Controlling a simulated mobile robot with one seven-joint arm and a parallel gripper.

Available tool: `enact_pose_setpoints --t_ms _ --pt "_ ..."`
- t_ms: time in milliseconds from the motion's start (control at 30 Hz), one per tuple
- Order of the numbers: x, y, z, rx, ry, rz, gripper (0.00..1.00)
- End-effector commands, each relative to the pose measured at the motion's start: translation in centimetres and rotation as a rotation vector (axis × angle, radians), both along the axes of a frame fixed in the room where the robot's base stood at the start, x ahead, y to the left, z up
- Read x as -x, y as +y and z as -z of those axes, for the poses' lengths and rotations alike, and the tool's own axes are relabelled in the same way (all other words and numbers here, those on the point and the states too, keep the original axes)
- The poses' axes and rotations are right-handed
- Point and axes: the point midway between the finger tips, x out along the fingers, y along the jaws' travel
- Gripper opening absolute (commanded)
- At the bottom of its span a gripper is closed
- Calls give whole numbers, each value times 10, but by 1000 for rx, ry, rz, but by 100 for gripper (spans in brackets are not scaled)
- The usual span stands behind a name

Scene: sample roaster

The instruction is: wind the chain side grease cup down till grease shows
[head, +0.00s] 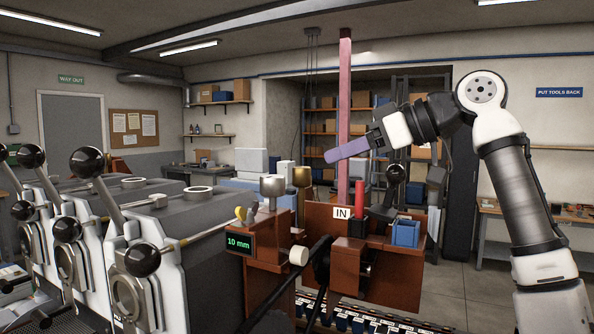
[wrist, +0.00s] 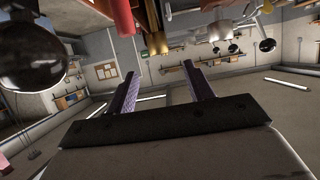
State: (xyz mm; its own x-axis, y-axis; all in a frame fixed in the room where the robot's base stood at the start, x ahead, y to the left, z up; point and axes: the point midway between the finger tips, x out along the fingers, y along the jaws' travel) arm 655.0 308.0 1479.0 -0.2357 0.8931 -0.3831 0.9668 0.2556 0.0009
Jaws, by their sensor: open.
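Two cups with wide round heads stand on the reddish-brown housing (head: 272,261) in the head view: a silver cup (head: 272,187) and a brass cup (head: 302,177) to its right. I cannot tell which is on the chain side, and no grease can be made out. My gripper (head: 330,156), with purple fingers, points left, above and to the right of the brass cup, touching nothing. In the wrist view my gripper (wrist: 160,70) is open and empty.
A pink post (head: 345,100) rises behind. Several black ball levers crowd the left. A display (head: 239,243) reads 10 mm.

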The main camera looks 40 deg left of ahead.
Motion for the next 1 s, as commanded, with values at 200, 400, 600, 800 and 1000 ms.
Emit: enact_pose_setpoints --t_ms 200,400,600,800,1000 --pt "11 43 17 2 -1 0 52" --pt "20 76 32 2 2 0 52" --pt "25 95 40 0 2 1 52" --pt "26 99 43 -1 1 0 52" --pt "26 99 43 -1 1 0 47"
